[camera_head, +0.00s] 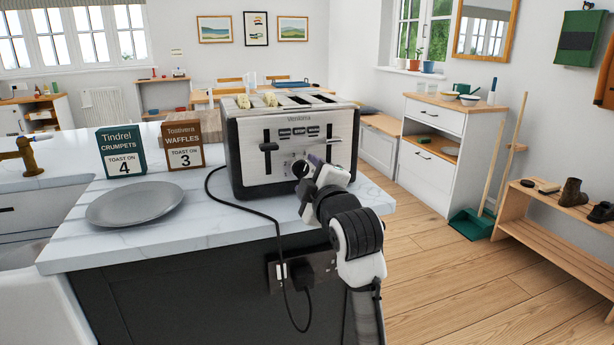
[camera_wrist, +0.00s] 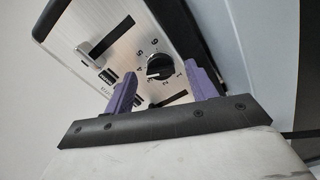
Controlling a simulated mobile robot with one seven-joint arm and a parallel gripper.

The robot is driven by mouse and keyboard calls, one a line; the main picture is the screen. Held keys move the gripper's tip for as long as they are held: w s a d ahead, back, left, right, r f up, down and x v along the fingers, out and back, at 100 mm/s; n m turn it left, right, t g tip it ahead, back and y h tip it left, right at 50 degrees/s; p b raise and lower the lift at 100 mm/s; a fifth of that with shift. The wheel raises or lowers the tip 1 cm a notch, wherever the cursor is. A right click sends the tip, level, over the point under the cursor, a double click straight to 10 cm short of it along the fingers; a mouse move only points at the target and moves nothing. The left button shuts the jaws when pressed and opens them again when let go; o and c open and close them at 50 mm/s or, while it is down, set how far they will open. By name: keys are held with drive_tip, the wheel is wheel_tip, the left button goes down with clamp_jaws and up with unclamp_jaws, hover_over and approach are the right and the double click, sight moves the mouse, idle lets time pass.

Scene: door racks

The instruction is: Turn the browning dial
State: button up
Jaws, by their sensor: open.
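The toaster (camera_head: 290,130) is a silver and black four-slot one on the counter, its front panel facing me. In the wrist view its browning dial (camera_wrist: 159,66) is a round black knob ringed by numbers 1 to 6; I cannot tell its setting surely. My gripper (camera_wrist: 160,72) is open, its two purple fingers on either side of the dial in that view; contact is unclear. A green box (camera_head: 121,151) reads "Crumpets, toast on 4"; a brown box (camera_head: 184,146) reads "Waffles, toast on 3".
A left lever (camera_head: 268,147) stands out from the toaster front, and a lever (camera_wrist: 92,48) shows in the wrist view. Bread-like pieces (camera_head: 270,99) show in the slots. A grey plate (camera_head: 135,203) lies left. A black cord (camera_head: 225,200) runs to the counter-side socket (camera_head: 280,272).

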drive_tip(key=v, duration=1.2)
drive_tip(key=shift+b, duration=0.4)
drive_tip(key=shift+s, duration=0.15)
